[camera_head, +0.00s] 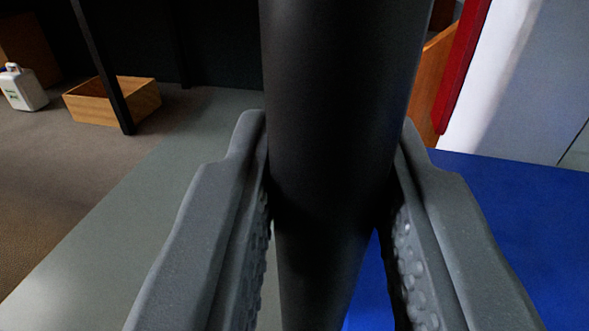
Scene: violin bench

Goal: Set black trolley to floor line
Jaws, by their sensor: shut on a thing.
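My gripper (325,210) is shut on a thick black upright post (335,120), which fills the middle of the view. The post looks like a part of the black trolley, but the rest of the trolley is out of view. A grey finger touches the post on each side. The post runs past the top and bottom edges of the picture and leans slightly. No clear floor line shows, only the border where grey floor (150,220) meets brown floor on the left, and a blue area (510,210) on the right.
A wooden box (110,100) lies on the brown floor (50,180) at the back left, behind a thin dark leg (103,65). A white container (22,88) stands left of it. A red upright piece (462,65) and a white panel (500,90) stand at the right.

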